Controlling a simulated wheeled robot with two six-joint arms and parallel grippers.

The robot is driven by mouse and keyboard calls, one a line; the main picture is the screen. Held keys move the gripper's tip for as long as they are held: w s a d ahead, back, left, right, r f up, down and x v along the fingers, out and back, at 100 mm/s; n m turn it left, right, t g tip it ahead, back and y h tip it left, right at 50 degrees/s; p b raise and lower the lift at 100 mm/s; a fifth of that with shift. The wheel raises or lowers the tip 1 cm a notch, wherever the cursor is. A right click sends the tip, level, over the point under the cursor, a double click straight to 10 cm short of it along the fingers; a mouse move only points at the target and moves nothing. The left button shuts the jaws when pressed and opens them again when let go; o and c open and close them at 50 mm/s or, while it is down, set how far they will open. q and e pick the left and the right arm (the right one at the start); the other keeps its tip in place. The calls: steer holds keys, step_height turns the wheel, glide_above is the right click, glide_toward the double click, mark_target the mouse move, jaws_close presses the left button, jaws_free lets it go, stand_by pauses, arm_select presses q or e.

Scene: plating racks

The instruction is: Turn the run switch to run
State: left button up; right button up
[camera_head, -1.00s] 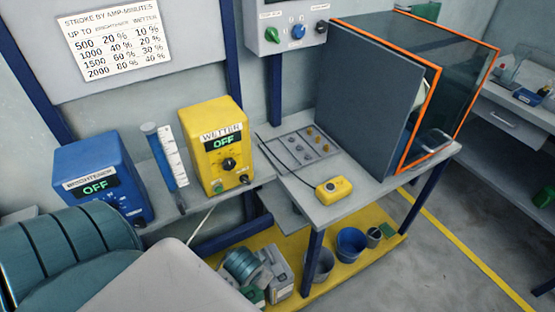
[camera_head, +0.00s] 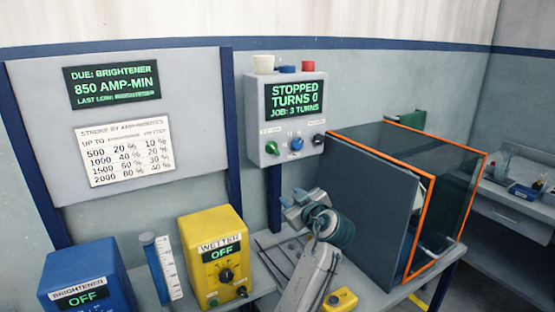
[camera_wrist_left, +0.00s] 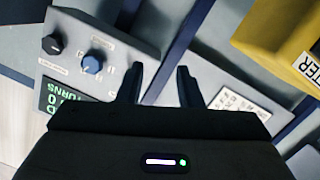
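A grey control box (camera_head: 290,115) hangs on the wall, its screen (camera_head: 293,98) reading "STOPPED, TURNS 0, JOB: 3 TURNS". Below the screen are a green knob (camera_head: 271,147), a blue knob (camera_head: 296,144) and a black knob (camera_head: 318,139). Their labels are too small to tell which is the run switch. My left gripper (camera_head: 291,205) is open and empty, below the box and apart from it. In the left wrist view, the blue knob (camera_wrist_left: 92,63) and black knob (camera_wrist_left: 52,45) lie left of the open fingers (camera_wrist_left: 160,87). The green knob is not visible there. My right gripper is not in view.
A dark panel (camera_head: 368,205) and an orange-edged glass enclosure (camera_head: 450,190) stand right of my left arm. A yellow wetter unit (camera_head: 212,252) and a blue brightener unit (camera_head: 85,278) stand at lower left. A yellow pendant (camera_head: 342,299) lies on the bench.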

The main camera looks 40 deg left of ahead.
mark_target(275, 149)
arm_select(q)
step_height(275, 149, up, 9)
steer(key=w+a+n+y, duration=0.1)
steer(key=w+n+y, duration=0.1)
steer(key=w+n, duration=0.1)
steer(key=shift+g, duration=0.4)
steer(key=p+x, duration=0.5)
steer(key=x, duration=0.3)
steer(key=shift+a+r, duration=0.2)
steer(key=shift+a, duration=0.2)
steer(key=shift+w+a+f, duration=0.15)
steer(key=shift+w+a, duration=0.1)
steer(key=shift+a, duration=0.35)
jaws_close()
